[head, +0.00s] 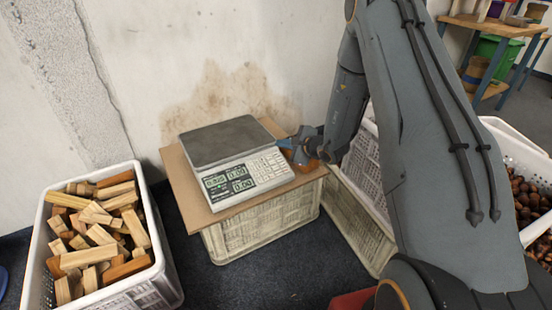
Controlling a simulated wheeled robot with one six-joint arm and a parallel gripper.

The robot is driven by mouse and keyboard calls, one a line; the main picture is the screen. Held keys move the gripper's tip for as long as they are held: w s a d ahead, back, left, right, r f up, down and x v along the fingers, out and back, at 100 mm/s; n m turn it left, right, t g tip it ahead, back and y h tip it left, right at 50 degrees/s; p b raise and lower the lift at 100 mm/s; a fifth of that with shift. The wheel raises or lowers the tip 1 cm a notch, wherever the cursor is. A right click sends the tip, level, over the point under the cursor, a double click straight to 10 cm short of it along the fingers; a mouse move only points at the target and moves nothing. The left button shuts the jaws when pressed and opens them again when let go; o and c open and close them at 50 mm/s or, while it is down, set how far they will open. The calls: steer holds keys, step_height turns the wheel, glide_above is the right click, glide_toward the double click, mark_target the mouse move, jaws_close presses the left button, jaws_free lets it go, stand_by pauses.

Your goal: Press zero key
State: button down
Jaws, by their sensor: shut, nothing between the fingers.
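A grey and white scale (238,165) with a dark flat pan (224,140) stands on a brown board (178,170). A keypad (268,166) lies to the right of the display. I cannot tell which key is the zero key. My gripper (286,143) is shut and empty at the right rear edge of the scale, close to the keypad's upper right. I cannot tell whether its tips touch the scale.
The board rests on an upturned pale crate (262,222) against the stained wall. A crate of wood blocks (160,232) stands at the left. A white crate of chestnuts (510,135) is at the right, behind my arm. A green bin (492,50) and a wooden bench (490,25) stand at the back right.

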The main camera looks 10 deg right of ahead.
steer(key=shift+w+a+f+b, duration=0.1)
steer(key=shift+w+f+b, duration=0.2)
steer(key=shift+f+b, duration=0.45)
steer(key=shift+w+a+f+b, duration=0.1)
steer(key=shift+w+f+b, duration=0.25)
steer(key=shift+f, duration=0.75)
steer(key=shift+f, duration=0.1)
stand_by(0.5)
steer(key=shift+w+f, duration=0.1)
steer(key=shift+f, duration=0.2)
steer(key=shift+w+f+b, duration=0.1)
steer(key=shift+f+b, duration=0.25)
steer(key=shift+b, duration=0.15)
stand_by(0.4)
steer(key=shift+r, duration=0.1)
steer(key=shift+s+r+p, duration=0.25)
steer(key=shift+r+p, duration=0.35)
steer(key=shift+r, duration=0.1)
steer(key=shift+s+d+r+p, duration=0.1)
steer(key=shift+s+r+p, duration=0.15)
steer(key=shift+r+p, duration=0.45)
steer(key=shift+s+d+r+p, duration=0.1)
steer(key=shift+s+r+p, duration=0.25)
steer(key=shift+r, duration=0.5)
steer(key=shift+s+d+r+p, duration=0.1)
steer(key=shift+s+r+p, duration=0.05)
steer(key=shift+r+p, duration=0.6)
